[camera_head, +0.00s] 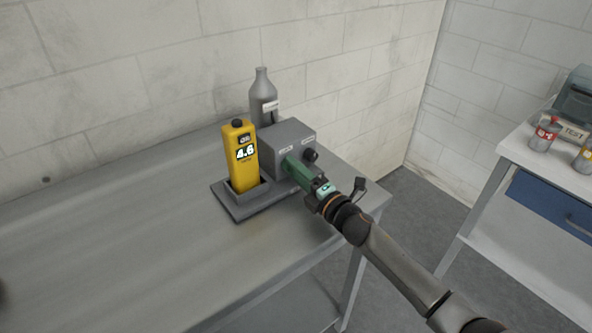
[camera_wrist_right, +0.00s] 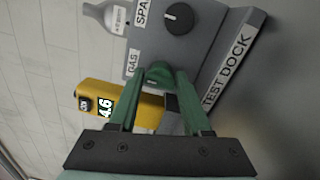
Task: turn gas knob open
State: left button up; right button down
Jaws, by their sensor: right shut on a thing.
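The grey test dock box (camera_head: 290,137) stands on the table, with a round black knob (camera_head: 310,155) on its front; in the wrist view this knob (camera_wrist_right: 179,18) sits beside the "SPA..." label. The gas knob (camera_wrist_right: 159,76), below the "GAS" label, is mostly hidden between my fingers. My right gripper (camera_head: 290,166) has its green fingers against the dock's front and is shut on the gas knob; its fingers also show in the wrist view (camera_wrist_right: 167,80). Which way the gas knob points is hard to tell. My left gripper is not in view.
A yellow detector (camera_head: 243,170) reading 4.6 stands in a dark cradle (camera_head: 228,205) left of my right gripper. A grey gas bottle (camera_head: 262,90) stands behind the dock. The table's (camera_head: 110,240) left part is clear. A second table (camera_head: 500,150) with cans is at right.

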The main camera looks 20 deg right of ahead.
jog(key=shift+f, duration=0.2)
jog(key=c, duration=0.5)
grip_release()
jog(key=shift+r, duration=0.1)
jog(key=b+v, duration=0.1)
jog(key=v, duration=1)
jog(key=shift+v, duration=0.8)
